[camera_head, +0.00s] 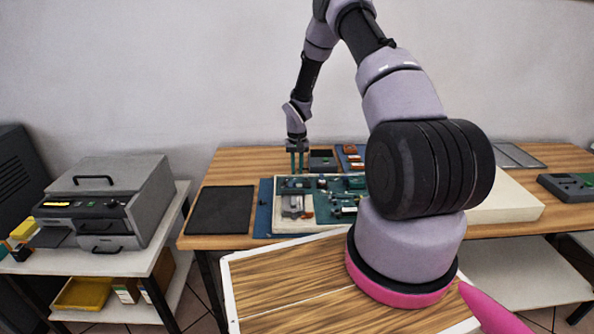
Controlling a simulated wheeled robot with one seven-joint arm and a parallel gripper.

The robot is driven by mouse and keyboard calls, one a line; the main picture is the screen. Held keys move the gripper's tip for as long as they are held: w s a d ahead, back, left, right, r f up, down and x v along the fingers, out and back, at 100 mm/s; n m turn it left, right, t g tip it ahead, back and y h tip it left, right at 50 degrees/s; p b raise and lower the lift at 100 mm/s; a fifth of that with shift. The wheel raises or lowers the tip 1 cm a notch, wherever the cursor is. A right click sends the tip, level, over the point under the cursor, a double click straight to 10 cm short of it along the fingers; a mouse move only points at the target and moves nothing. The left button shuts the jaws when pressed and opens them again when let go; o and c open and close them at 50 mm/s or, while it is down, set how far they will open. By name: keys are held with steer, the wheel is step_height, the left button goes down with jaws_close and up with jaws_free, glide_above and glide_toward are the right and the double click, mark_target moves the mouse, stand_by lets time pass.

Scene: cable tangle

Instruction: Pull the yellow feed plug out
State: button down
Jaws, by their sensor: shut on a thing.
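My gripper (297,160) hangs down at the back left of the green board, its two teal fingers pointing at the table. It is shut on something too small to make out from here. The green board (350,184) lies on the wooden table with several small dark and light parts on it. I cannot pick out the yellow feed plug or its socket. The fingertips end near the board's back left edge, and I cannot tell what they touch.
A black mat (221,210) lies left of the board. A dark box (322,160) and small orange parts (353,158) sit behind it. My arm hides the right of the board. A grey machine (108,203) stands on a side table at left, with yellow items (24,229) beside it.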

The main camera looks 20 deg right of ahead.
steer(key=shift+w, duration=0.1)
stand_by(0.3)
steer(key=shift+w+d, duration=0.25)
steer(key=shift+w, duration=0.55)
steer(key=c, duration=0.8)
jaws_free()
steer(key=shift+r, duration=0.1)
step_height(320, 180, up, 11)
steer(key=shift+f, duration=0.2)
